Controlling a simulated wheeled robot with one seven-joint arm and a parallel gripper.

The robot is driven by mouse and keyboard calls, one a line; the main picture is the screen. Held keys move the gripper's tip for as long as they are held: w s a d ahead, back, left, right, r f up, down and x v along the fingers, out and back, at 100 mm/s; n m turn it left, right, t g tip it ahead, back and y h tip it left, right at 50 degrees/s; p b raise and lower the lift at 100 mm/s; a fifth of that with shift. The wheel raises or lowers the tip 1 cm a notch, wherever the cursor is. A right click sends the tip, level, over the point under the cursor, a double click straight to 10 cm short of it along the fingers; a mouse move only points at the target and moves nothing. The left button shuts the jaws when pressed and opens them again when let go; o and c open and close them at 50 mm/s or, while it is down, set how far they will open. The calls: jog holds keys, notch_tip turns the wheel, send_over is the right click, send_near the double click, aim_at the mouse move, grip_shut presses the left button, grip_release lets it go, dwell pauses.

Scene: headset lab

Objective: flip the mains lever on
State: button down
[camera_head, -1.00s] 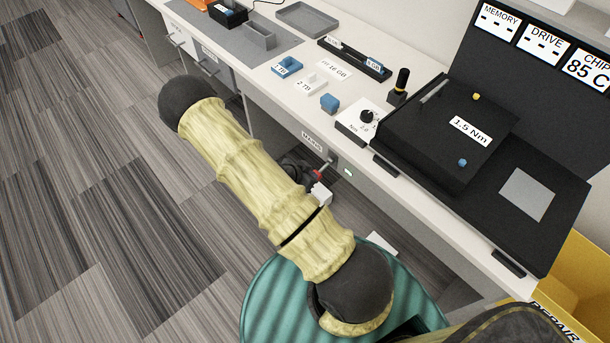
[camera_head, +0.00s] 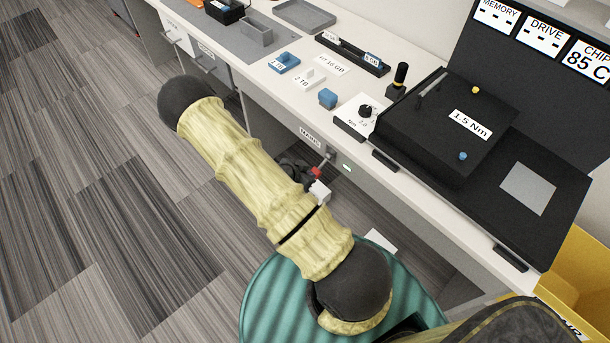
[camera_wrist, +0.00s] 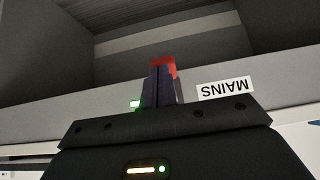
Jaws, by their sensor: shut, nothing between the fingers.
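The mains lever (camera_head: 316,171) has a red end and a thin stem, and juts from a small plate under the bench's front edge. My gripper (camera_head: 305,173) is partly hidden behind my arm, close to the red end. In the wrist view my gripper (camera_wrist: 160,74) is shut, with the red lever end (camera_wrist: 163,63) right at its fingertips. Whether they touch is unclear. The label reads upside down there (camera_wrist: 222,88).
The white bench (camera_head: 290,95) carries a black box marked 1.5 Nm (camera_head: 440,135), a blue block (camera_head: 327,98), labelled drives and trays. A yellow bin (camera_head: 575,280) stands at the lower right. The carpet floor (camera_head: 90,200) at left is clear.

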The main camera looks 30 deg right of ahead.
jog(key=a+f+p+v, duration=0.1)
jog(key=p+v, duration=0.3)
jog(key=v, duration=0.9)
jog(key=shift+s+a+f, duration=0.2)
jog(key=shift+a+f, duration=0.15)
jog(key=shift+a, duration=0.15)
